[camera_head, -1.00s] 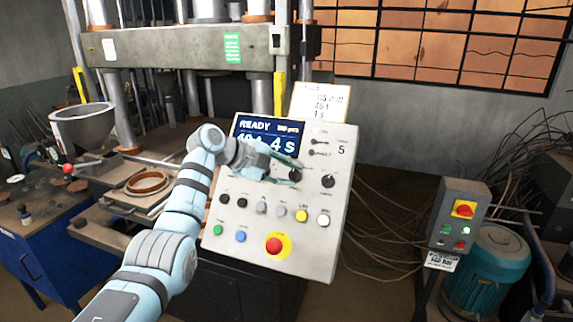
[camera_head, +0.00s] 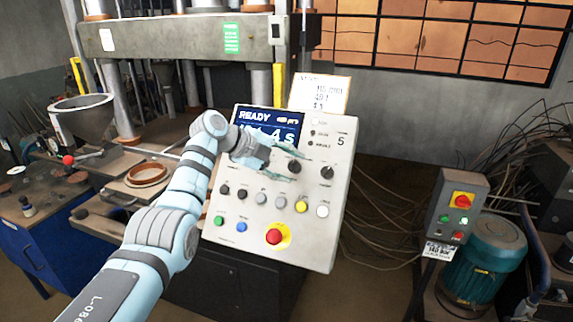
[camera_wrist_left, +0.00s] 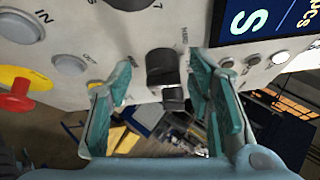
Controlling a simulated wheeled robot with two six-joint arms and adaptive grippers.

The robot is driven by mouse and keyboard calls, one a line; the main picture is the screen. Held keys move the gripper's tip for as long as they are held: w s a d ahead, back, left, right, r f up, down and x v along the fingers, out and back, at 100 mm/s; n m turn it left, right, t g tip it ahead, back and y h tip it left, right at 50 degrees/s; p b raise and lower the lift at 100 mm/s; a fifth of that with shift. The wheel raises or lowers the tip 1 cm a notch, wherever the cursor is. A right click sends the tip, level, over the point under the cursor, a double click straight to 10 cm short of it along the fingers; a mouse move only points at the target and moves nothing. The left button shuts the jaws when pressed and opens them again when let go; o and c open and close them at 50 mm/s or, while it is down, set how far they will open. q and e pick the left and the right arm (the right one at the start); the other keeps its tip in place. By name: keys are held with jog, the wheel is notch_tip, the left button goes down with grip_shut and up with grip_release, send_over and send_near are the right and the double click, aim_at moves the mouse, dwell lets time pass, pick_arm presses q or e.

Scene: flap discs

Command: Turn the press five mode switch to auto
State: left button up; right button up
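The control panel of press five is a tilted light-grey box (camera_head: 312,238) marked 5, with a screen (camera_head: 258,118) reading READY. Two black rotary knobs sit right of the screen's lower part: a left one (camera_head: 295,167) and a right one (camera_head: 327,172). My left gripper (camera_head: 298,163) is in front of the panel by these knobs. In the left wrist view the gripper (camera_wrist_left: 160,85) is open, with one black knob (camera_wrist_left: 161,66) between and beyond its fingers. Small lettering beside it looks like HAND. Contact and the knob's setting are unclear. My right gripper is out of view.
A red emergency button (camera_head: 273,236) on a yellow base and several coloured buttons lie below the knobs. A paper card (camera_head: 320,94) stands on top. A smaller switch box (camera_head: 458,215) and a teal motor (camera_head: 485,262) stand at right, with loose cables between.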

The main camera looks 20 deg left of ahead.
pick_arm(q)
jog(key=shift+r, duration=0.1)
jog(key=shift+s+a+r, duration=0.1)
jog(key=shift+a+r, duration=0.1)
jog(key=shift+a, duration=0.05)
jog(key=v, duration=1.1)
jog(key=shift+s, duration=0.15)
